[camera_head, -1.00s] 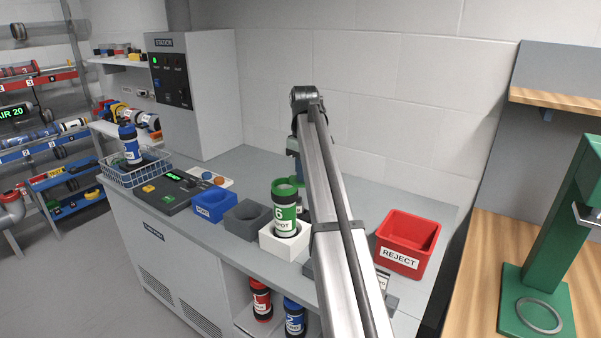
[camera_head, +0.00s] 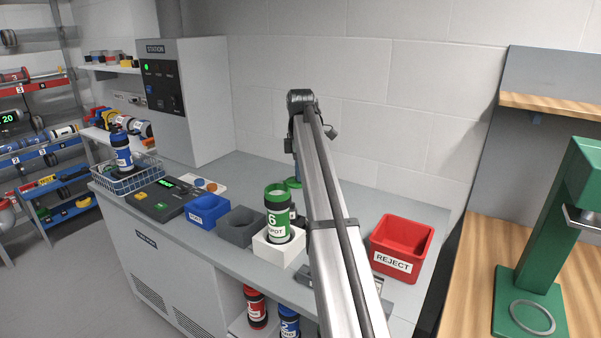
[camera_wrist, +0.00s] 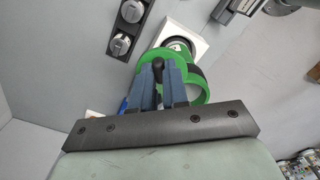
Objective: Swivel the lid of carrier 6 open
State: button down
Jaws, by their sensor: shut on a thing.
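Carrier 6 (camera_head: 278,222) is a green canister with a white "6" and black bands. It stands upright in a white square holder (camera_head: 279,251). Part of its green lid (camera_head: 293,182) shows behind and to the right of its top, swung off to the side. In the wrist view the green lid (camera_wrist: 150,60) overlaps the carrier and the white holder (camera_wrist: 208,33). My gripper (camera_wrist: 158,74) has its blue fingers shut on the black knob (camera_wrist: 157,65) of the lid. In the head view my arm hides most of the gripper.
Blue (camera_head: 208,212) and grey (camera_head: 240,226) holders stand left of the carrier. A red reject bin (camera_head: 385,263) stands to the right. A wire basket (camera_head: 128,182) holds a blue carrier (camera_head: 121,152). A wall lies behind the counter.

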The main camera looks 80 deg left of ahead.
jog(key=shift+a+n, duration=0.15)
jog(key=shift+n, duration=0.15)
dwell(0.4)
jog(key=c, duration=1.1)
grip_release()
jog(key=shift+r, duration=0.1)
notch_tip(320, 180, up, 14)
jog(key=shift+f, duration=0.2)
